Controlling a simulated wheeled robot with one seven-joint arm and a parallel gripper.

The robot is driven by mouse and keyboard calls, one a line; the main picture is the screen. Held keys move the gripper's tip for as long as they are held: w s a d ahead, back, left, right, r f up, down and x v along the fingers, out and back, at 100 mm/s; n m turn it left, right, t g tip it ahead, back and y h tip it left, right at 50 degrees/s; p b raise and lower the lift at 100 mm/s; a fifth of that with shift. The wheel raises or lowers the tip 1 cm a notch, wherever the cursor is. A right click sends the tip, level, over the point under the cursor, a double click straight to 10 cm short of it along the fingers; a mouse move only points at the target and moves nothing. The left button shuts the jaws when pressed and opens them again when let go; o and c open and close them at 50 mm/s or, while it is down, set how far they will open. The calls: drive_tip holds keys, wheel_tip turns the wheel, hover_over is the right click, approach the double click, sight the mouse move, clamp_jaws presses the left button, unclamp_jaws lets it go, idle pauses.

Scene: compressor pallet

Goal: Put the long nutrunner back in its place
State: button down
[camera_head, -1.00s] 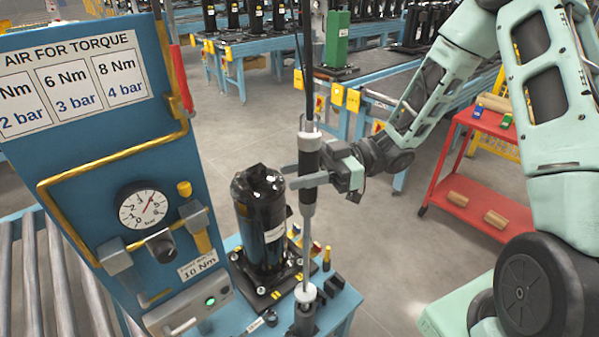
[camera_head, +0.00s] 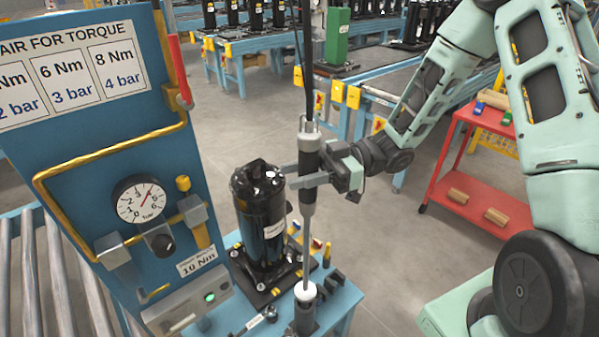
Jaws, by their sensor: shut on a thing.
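The long nutrunner (camera_head: 309,158) is a black and grey tool with a thin shaft, hanging upright from a dark hose or cable. My gripper (camera_head: 296,175) is shut on its body, with the grey fingers across it from the right. The shaft runs down to a white collar (camera_head: 305,291) above a dark holder (camera_head: 304,318) at the table's front corner. The shaft's lower end is hidden there, so I cannot tell how deep it sits. A black compressor (camera_head: 260,215) stands just left of the tool.
A blue panel (camera_head: 90,160) with a pressure gauge (camera_head: 140,200) stands at the left. The blue table (camera_head: 240,315) holds small dark and yellow parts near the compressor. A red cart (camera_head: 470,190) stands at the right. Grey floor lies open between.

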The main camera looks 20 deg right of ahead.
sight(300, 201)
drive_tip(key=shift+f+b, duration=2)
drive_tip(key=shift+f, duration=0.8)
idle(0.8)
drive_tip(key=c, duration=0.9)
unclamp_jaws()
drive_tip(key=shift+f, duration=0.1)
drive_tip(key=d+b, duration=0.4)
drive_tip(key=d, duration=1.3)
drive_tip(key=shift+s+d+b, duration=0.2)
drive_tip(key=shift+s+b, duration=0.05)
drive_tip(key=shift+b, duration=0.05)
